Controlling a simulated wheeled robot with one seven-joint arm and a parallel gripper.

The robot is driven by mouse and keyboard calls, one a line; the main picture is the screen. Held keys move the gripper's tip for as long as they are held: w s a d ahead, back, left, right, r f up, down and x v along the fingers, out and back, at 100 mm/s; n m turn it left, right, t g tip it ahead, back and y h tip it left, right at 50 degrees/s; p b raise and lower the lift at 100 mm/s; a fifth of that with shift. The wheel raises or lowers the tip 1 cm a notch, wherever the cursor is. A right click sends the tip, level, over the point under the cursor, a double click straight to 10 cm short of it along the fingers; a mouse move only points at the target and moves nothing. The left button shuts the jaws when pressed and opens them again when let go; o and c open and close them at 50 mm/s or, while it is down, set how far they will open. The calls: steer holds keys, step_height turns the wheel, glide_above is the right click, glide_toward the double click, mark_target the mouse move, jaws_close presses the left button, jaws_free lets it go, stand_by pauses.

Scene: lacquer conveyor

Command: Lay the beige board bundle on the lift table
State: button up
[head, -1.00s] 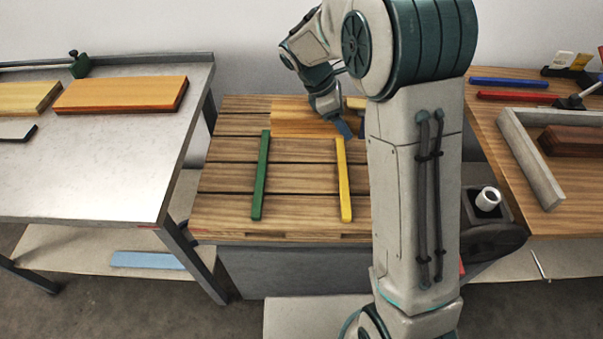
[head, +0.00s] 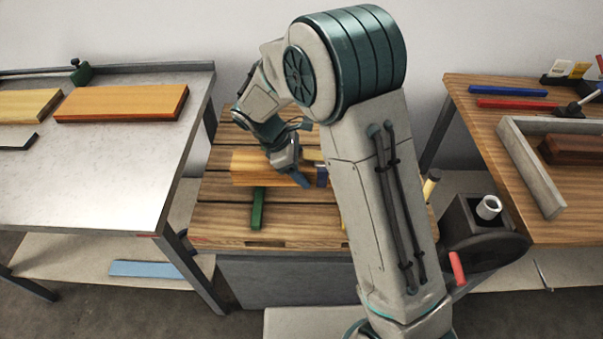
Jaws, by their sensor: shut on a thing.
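The beige board bundle (head: 252,168), a tan wooden block, is over the slatted wooden top of the lift table (head: 215,216). My gripper (head: 310,178) is shut on it near its right part; the arm hides its right end. The bundle covers the far part of a green strip (head: 257,210) on the tabletop. A yellow strip (head: 343,222) is mostly hidden behind my arm. I cannot tell whether the bundle touches the strips or hangs just above them.
A grey table (head: 90,175) at left holds an orange board (head: 120,102) and a yellowish board (head: 25,106). A wooden bench (head: 480,125) at right holds a grey frame (head: 530,165), a dark brown block (head: 570,150), and blue (head: 508,88) and red (head: 510,104) bars.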

steer(key=shift+f, duration=1.2)
steer(key=shift+f, duration=0.2)
steer(key=o, duration=1.7)
steer(key=shift+o, duration=0.2)
